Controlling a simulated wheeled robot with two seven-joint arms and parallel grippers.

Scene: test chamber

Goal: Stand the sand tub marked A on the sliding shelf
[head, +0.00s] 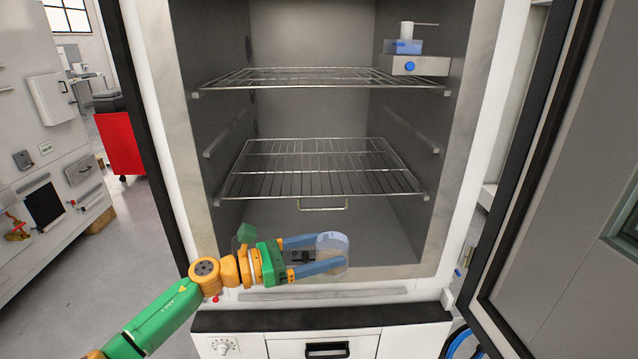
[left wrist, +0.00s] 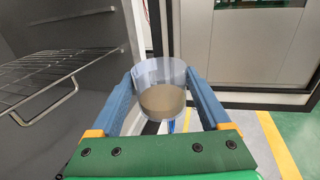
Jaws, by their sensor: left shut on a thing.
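A clear round tub (head: 333,243) with sand in its lower part is between the two blue fingers of my left gripper (head: 322,256). The gripper is shut on it. In the left wrist view the tub (left wrist: 162,98) stands roughly upright between the fingers, with sand visible inside; I cannot read any letter on it. The lower wire shelf (head: 323,178), with a small handle at its front edge, looks like the sliding shelf. It is bare. The gripper and tub are in front of the cabinet opening, lower in the picture than this shelf. My right gripper is not in view.
A fixed-looking upper wire shelf (head: 320,78) hangs above. A grey device with a blue knob (head: 415,66) is at the cabinet's upper right. The open door (head: 545,170) bounds the right side. The gap between the shelves is free.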

